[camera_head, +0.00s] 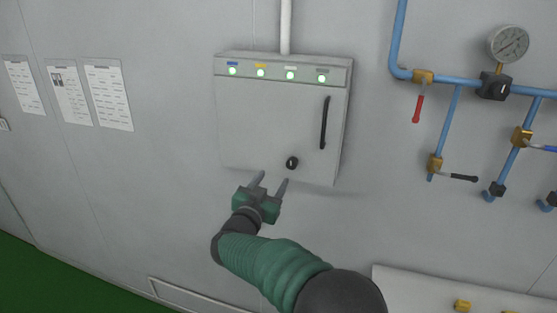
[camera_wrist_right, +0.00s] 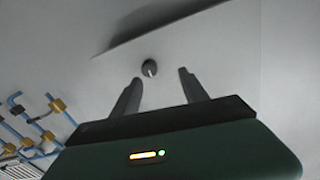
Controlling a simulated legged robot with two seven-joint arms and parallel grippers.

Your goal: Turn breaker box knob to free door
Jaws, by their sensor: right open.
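The grey breaker box (camera_head: 260,115) hangs on the wall in the head view, its door shut. A small black knob (camera_head: 292,162) sits low on the door, below a black vertical handle (camera_head: 324,122). My right gripper (camera_head: 272,180) is open and empty, just below and left of the knob in the head view. In the right wrist view the knob (camera_wrist_right: 149,68) appears beyond the two spread fingers (camera_wrist_right: 158,90), roughly between them and apart from them. A pale mark shows on the knob's face. My left gripper is not in view.
Several lit green indicators (camera_head: 290,75) line the box's top. Blue pipes (camera_head: 455,80) with valves and a gauge (camera_head: 508,44) are on the wall to the right. Paper sheets (camera_head: 108,95) hang at left. The wall around the box's left side is clear.

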